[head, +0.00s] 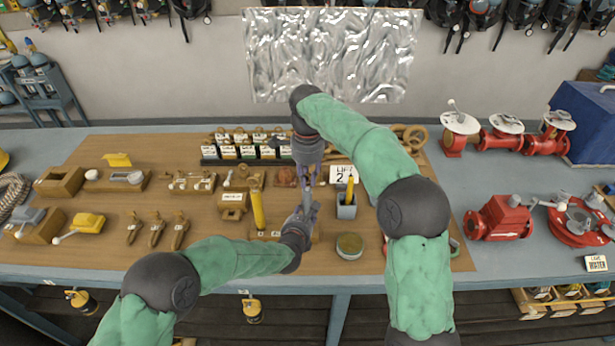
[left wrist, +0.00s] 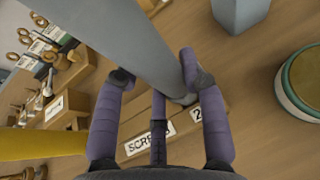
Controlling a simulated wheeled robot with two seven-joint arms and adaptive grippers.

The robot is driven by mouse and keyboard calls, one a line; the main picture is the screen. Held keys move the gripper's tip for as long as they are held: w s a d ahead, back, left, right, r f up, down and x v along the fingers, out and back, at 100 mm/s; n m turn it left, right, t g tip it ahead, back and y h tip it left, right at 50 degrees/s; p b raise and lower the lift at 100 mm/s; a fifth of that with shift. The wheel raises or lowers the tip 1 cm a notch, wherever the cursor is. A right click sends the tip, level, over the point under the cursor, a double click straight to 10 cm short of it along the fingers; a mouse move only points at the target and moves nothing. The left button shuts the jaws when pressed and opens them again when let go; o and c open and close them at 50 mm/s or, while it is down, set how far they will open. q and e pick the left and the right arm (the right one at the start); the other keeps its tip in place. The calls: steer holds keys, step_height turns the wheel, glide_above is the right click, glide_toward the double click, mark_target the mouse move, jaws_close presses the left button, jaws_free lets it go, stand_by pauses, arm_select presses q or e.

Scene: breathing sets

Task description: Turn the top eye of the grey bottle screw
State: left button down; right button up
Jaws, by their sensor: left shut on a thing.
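The grey bottle screw (head: 308,198) stands upright on a low wooden block near the front of the board. In the left wrist view its thick grey body (left wrist: 130,50) runs between my fingers, above a block labelled "SCREW" and "2" (left wrist: 165,133). My left gripper (head: 306,212) is shut on the body, low down; its fingers also show in the wrist view (left wrist: 155,80). My right gripper (head: 309,178) points down from above, at the screw's top end. The top eye is hidden or too small to make out, and I cannot tell whether the right fingers touch it.
A yellow upright rod (head: 258,210) stands just left of the screw. A grey cup (head: 346,210) and a round tin (head: 349,245) stand close on the right. Wooden blocks with small fittings fill the board's left. Red valves (head: 500,220) stand on the right.

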steer(key=shift+n, duration=0.4)
jaws_close()
